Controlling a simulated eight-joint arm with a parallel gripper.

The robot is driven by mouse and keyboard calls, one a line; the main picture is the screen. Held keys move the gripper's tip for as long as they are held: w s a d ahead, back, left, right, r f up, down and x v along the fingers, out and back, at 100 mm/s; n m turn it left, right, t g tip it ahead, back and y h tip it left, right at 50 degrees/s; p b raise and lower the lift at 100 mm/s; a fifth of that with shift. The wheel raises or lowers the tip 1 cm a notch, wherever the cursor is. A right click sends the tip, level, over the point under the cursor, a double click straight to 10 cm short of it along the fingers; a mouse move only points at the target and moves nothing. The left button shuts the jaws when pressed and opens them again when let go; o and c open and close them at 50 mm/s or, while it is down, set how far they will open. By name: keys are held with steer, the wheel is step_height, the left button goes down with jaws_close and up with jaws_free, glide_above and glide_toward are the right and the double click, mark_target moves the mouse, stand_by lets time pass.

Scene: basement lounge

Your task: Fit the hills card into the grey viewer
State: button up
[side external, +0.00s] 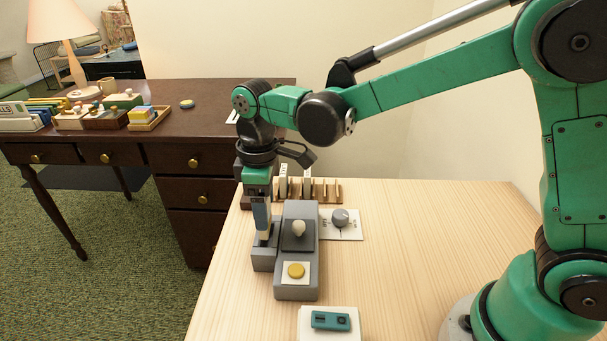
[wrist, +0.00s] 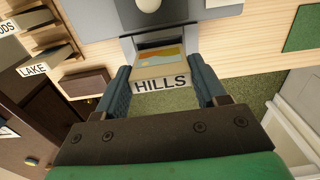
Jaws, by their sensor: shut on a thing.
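The hills card (wrist: 162,84) has a pale top edge with the word HILLS and a yellow and blue-grey picture below it. My gripper (wrist: 163,88) is shut on it, with one dark finger at each side. In the side external view my gripper (side external: 263,218) points down over the low grey block at the left side of the grey viewer (side external: 297,250). The viewer has a pale knob and a yellow button. The card's lower end is at the block's top; I cannot tell how far it sits in a slot. The viewer also shows in the wrist view (wrist: 128,20).
A wooden rack (side external: 325,197) with upright cards stands behind the viewer; a LAKE label (wrist: 33,68) shows there. A dial (side external: 341,219) on a white plate is to the viewer's right. A teal device (side external: 330,320) lies in front. The table's right side is clear.

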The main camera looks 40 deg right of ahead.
steer(key=shift+f, duration=1.9)
steer(key=shift+f, duration=0.1)
steer(key=o, duration=1.2)
